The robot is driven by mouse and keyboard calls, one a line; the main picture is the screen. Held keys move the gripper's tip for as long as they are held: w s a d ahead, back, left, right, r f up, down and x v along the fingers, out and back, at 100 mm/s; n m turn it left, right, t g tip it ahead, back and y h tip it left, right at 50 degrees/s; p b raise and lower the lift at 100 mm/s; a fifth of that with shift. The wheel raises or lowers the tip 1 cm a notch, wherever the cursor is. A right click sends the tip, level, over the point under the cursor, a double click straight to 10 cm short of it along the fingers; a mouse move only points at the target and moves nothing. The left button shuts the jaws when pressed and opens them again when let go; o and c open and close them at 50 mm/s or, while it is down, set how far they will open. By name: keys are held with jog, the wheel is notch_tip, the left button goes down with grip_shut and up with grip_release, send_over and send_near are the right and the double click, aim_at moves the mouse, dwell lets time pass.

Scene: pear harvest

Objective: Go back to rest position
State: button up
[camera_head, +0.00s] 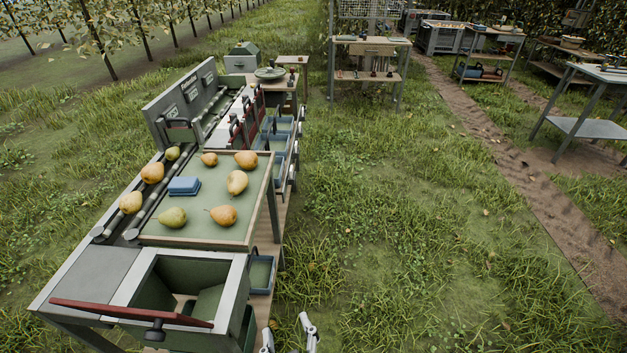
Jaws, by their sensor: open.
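My gripper (288,335) shows only in part at the bottom edge of the head view. Its two pale grey fingertips stand apart with nothing between them, over the grass just right of the sorting bench. The rest of my arm is out of frame. Several yellow-orange and green pears lie on the green padded tray (205,229), among them a green pear (172,217) and an orange pear (223,215). A small blue block (184,186) lies among them. More pears, such as an orange one (152,172), rest on the roller lane left of the tray.
An open bin with a red handle (130,312) is at the bench's near end. Blue-green bins (261,271) line its right side. Open grass (400,220) lies to the right, then a dirt path (530,180). Worktables (370,42) stand farther back.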

jog(key=d+r+m+h+p, duration=0.1)
jog(key=d+r+m+p, duration=0.1)
jog(key=r+p, duration=1.7)
jog(key=d+r+m+h+p, duration=0.2)
jog(key=r+m+p, duration=0.1)
jog(key=r+p, duration=1.7)
notch_tip(320, 180, up, 4)
jog(key=shift+d+f+t, duration=0.2)
jog(key=shift+d+t, duration=0.1)
jog(key=shift+t, duration=0.1)
jog(key=shift+f, duration=0.1)
